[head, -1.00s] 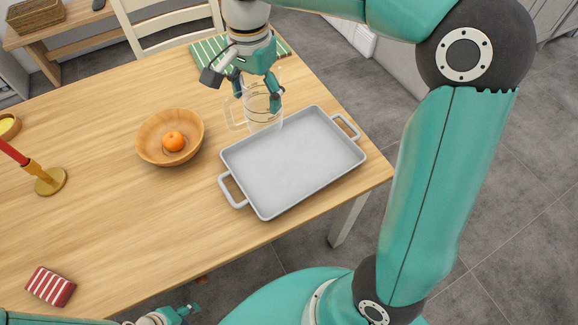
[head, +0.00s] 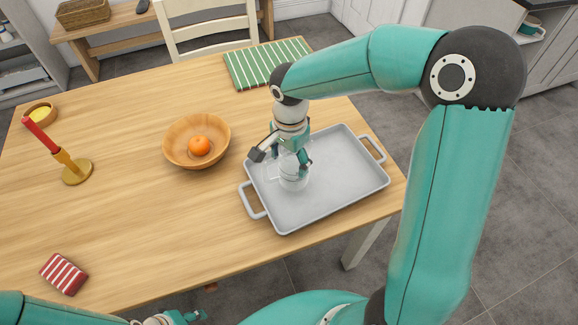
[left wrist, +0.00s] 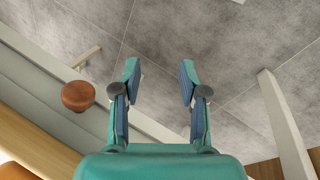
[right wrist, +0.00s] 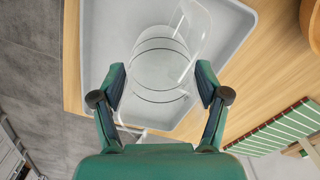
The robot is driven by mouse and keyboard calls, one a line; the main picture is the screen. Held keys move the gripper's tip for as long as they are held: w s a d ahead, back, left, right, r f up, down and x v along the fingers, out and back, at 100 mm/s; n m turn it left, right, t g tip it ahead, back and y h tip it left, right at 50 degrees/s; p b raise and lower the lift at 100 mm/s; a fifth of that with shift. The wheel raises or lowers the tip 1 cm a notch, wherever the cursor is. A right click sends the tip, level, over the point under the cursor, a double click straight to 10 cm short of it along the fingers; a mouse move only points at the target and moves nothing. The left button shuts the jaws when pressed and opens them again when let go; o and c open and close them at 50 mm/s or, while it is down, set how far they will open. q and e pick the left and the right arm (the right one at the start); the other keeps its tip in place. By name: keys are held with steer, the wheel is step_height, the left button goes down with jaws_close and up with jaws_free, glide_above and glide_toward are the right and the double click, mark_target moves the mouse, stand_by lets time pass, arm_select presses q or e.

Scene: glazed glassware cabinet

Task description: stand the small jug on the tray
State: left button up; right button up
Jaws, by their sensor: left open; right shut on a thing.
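The small jug (head: 291,180) is clear glass with thin dark rings. In the head view it is upright over the left part of the grey tray (head: 340,190); I cannot tell whether its base touches the tray. My right gripper (head: 292,163) is shut on the jug from above, its fingers on either side. The right wrist view shows the jug (right wrist: 160,75) between the fingertips (right wrist: 161,84), with its handle toward the top right. My left gripper (left wrist: 158,80) is open and empty, over the floor off the table's front edge (head: 190,320).
A wooden bowl (head: 183,153) with an orange (head: 199,145) stands just left of the tray. A candlestick (head: 76,172), a red striped cloth (head: 64,274) and a green striped mat (head: 262,66) lie further out. The right part of the tray is bare.

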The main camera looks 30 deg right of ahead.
steer(key=shift+f, duration=1.55)
steer(key=shift+f, duration=0.15)
steer(key=o, duration=1.4)
steer(key=shift+c, duration=0.2)
step_height(320, 180, up, 12)
steer(key=shift+r, duration=0.2)
